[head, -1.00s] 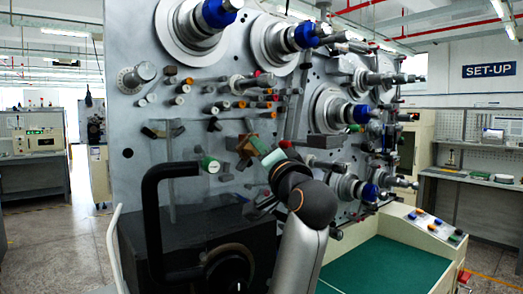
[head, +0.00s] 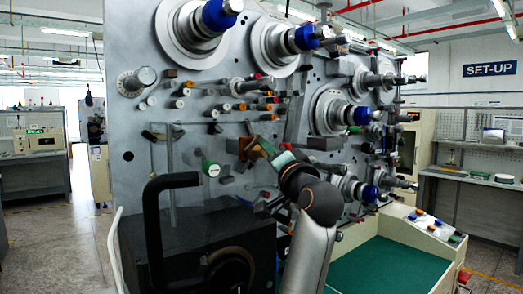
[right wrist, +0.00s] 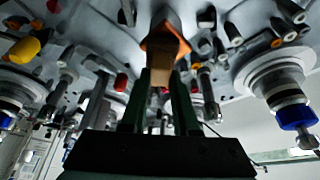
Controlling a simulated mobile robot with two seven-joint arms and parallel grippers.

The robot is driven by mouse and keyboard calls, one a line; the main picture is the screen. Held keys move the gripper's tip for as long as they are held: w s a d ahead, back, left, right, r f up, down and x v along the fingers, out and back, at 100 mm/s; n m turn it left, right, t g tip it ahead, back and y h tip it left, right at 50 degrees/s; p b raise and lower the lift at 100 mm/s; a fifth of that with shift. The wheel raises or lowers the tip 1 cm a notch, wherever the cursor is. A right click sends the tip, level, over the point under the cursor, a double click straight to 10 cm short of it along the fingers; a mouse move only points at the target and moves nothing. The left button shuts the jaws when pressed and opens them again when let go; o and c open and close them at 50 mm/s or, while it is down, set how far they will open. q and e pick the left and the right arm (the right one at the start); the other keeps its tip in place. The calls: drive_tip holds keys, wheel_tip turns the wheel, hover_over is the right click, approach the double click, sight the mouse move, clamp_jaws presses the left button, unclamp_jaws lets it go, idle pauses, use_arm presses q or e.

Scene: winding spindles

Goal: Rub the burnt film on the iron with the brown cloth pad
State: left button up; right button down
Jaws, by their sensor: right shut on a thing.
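My right gripper (head: 265,150) reaches up to the machine's grey front plate, and its green fingers are shut on the brown cloth pad (right wrist: 159,77). The pad shows as a small tan-brown block between the fingertips in the right wrist view. Just beyond it is an orange-brown piece with a dark face (right wrist: 166,42), which looks like the iron; it also shows in the head view (head: 246,146). The pad's end is at or very near this piece; I cannot tell whether they touch. The burnt film cannot be made out. My left gripper is not in view.
Several spindles with blue caps (head: 307,37) stick out around the gripper. A green-ended post (head: 210,169) and small pegs stand to its left. A black curved handle (head: 151,230) is lower left. The green-topped bench (head: 390,266) at lower right is clear.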

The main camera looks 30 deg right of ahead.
drive_tip(key=shift+w+a+p, duration=0.1)
drive_tip(key=shift+a+p, duration=0.6)
drive_tip(key=shift+a, duration=0.75)
drive_tip(key=shift+s+d, duration=0.15)
drive_tip(key=shift+s, duration=1.35)
drive_tip(key=shift+s+d, duration=0.15)
drive_tip(key=shift+s, duration=1.3)
drive_tip(key=s, duration=0.3)
drive_tip(key=shift+d+p, duration=0.1)
drive_tip(key=shift+p, duration=0.3)
drive_tip(key=shift+w, duration=0.15)
